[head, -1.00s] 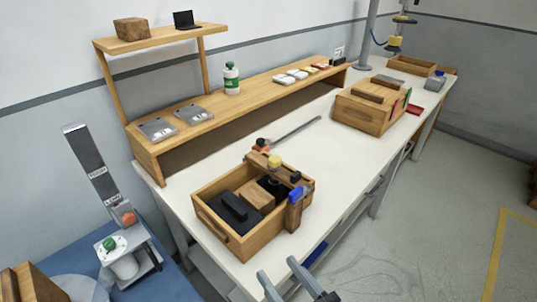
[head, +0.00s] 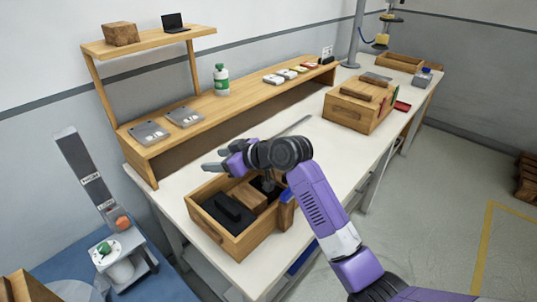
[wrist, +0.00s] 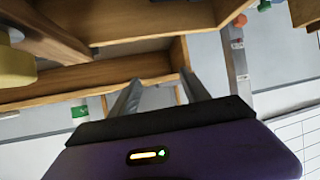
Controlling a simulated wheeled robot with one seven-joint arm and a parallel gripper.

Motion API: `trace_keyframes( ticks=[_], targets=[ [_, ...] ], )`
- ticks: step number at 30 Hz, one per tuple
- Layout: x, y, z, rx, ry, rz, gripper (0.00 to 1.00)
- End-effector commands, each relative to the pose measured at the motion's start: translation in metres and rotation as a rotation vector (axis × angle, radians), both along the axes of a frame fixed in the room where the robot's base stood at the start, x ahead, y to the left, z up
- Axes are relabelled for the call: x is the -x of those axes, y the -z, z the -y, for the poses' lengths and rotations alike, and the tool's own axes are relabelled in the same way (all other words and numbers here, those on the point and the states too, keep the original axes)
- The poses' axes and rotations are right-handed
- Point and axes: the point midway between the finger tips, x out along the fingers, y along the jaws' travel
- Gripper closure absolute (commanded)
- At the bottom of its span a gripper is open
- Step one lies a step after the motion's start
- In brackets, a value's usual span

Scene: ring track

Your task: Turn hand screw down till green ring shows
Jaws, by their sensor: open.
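My gripper (head: 208,160) is in the head view above the left part of an open wooden box (head: 226,241), its fingers apart and pointing left. In the wrist view the two grey fingers (wrist: 158,82) are spread with nothing between them. A yellow knob (wrist: 15,68), likely the hand screw, shows at the left edge of the wrist view beside a brown wooden bar (wrist: 52,36); it lies outside the fingers. In the head view my arm hides the knob and most of the bar. I see no green ring.
Black blocks (head: 228,208) and a wood block lie in the box. A blue clamp part (head: 287,195) is at its right, close to my arm. A raised wooden shelf (head: 190,135) runs behind. A second wooden box (head: 350,113) stands farther right; the white bench between is mostly clear.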

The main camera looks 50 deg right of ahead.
Motion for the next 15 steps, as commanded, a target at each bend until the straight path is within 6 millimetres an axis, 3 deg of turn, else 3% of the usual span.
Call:
trace_keyframes(
  ticks=[5,10,15],
  targets=[
    [0.012,-0.016,0.046,0.159,-0.202,-0.224,0.45],
    [0.05,-0.036,0.092,0.274,-0.375,-0.434,0.45],
    [0.087,-0.057,0.124,0.332,-0.486,-0.579,0.45]
  ],
)
